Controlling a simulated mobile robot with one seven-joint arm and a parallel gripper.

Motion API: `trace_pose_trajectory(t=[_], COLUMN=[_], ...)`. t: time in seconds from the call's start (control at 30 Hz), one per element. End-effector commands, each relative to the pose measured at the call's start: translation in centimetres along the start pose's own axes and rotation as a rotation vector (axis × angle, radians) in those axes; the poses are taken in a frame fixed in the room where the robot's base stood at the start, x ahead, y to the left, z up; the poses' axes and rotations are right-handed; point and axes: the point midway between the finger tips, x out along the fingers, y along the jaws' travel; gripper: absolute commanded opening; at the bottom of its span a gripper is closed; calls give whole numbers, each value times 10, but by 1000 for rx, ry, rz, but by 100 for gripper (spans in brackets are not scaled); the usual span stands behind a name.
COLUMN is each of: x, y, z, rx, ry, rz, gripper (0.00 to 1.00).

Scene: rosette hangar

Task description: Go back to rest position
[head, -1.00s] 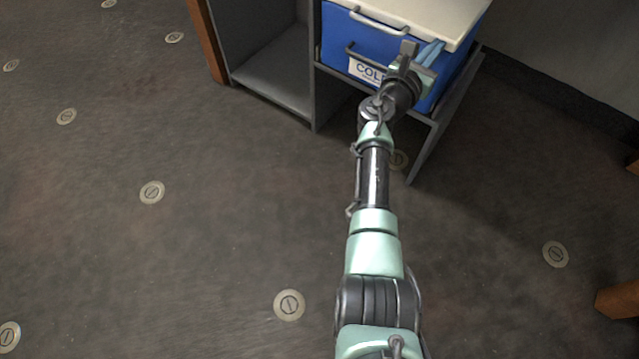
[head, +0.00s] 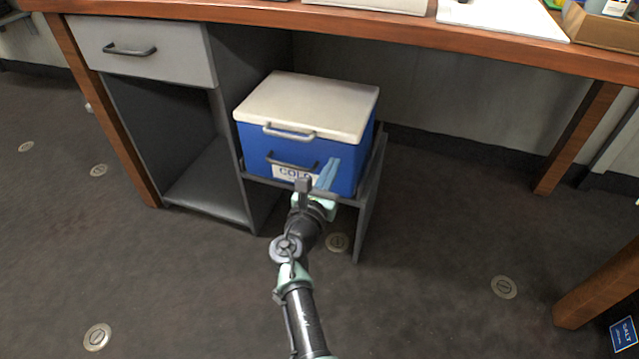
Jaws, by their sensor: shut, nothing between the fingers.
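My gripper (head: 325,176) is in front of the blue cooler box in the head view, near its lower front face. The jaws are shut and hold nothing. My arm reaches up to it from the bottom of the picture. The cooler box (head: 352,170) has a closed white lid (head: 310,105), a light front handle on the lid, a dark handle below it and a label partly hidden by my gripper. Whether my gripper touches the box I cannot tell.
The cooler stands on a grey shelf (head: 368,205) under a wooden desk (head: 420,45). A closed drawer (head: 150,55) is at the left, above an open compartment. A desk leg (head: 580,135) stands at the right. A blue salt package (head: 624,334) is at lower right. The dark floor in front is clear.

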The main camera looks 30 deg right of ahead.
Motion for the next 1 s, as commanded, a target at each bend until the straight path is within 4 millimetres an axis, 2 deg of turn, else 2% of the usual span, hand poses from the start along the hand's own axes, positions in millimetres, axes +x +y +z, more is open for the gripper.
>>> trace_pose_trajectory(t=[0.1, 0.3, 0.47, 0.67, 0.77, 0.83, 0.97, 1.0], x=[-25, -52, -61, -62, -60, -60, -70, -76], y=[0, 1, 0, 2, 11, 23, 54, 63], z=[4, 2, 0, 3, 29, 63, 152, 181], rx=[-1, -1, 0, 16, 155, 355, 884, 1056], ry=[2, 2, 0, -2, -12, -19, -11, 2], rz=[2, 2, 1, 2, 12, 31, 118, 156], gripper=[0, 0, 0, 0, 0, 0, 0, 0])
